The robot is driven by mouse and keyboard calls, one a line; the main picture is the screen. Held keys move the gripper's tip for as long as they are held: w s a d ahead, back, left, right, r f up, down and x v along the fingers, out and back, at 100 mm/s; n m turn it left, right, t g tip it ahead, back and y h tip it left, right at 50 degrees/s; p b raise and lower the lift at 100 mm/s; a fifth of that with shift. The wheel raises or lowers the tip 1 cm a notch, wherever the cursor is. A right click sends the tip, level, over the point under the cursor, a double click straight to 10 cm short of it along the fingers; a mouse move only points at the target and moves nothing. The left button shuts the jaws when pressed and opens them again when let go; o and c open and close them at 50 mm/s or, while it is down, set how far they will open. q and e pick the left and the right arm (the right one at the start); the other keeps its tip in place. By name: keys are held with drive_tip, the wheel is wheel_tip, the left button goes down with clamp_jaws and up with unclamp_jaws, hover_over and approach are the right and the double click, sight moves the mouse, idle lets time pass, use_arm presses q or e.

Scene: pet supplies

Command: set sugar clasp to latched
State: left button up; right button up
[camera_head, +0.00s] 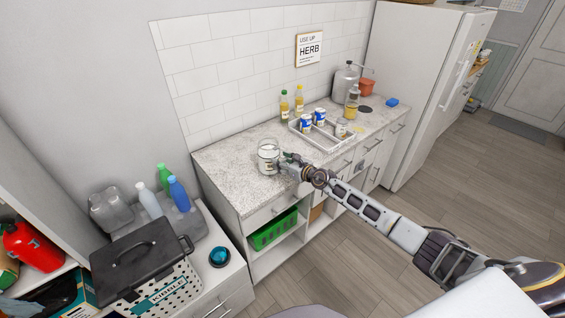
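A clear glass jar (268,157) with pale contents stands upright on the speckled counter (232,172), near its left front. It looks like the sugar jar, but its label is too small to read. Its clasp is too small to make out, so I cannot tell whether it is latched. My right gripper (288,159) is at the jar's right side, very close to it. I cannot tell whether it touches the jar or whether its fingers are open. My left gripper is not in view.
A tray (325,146) with blue-and-white cans (306,121) and a small jar (342,128) stands right of my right gripper. Two bottles (284,104) stand behind it. A green basket (273,231) sits on the shelf below. The counter left of the jar is clear.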

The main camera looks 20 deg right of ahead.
drive_tip(key=shift+s+d, duration=0.1)
drive_tip(key=shift+s, duration=0.05)
drive_tip(key=v, duration=1.1)
drive_tip(key=shift+s, duration=0.3)
idle(0.7)
drive_tip(key=shift+d+r, duration=0.1)
drive_tip(key=shift+d, duration=0.05)
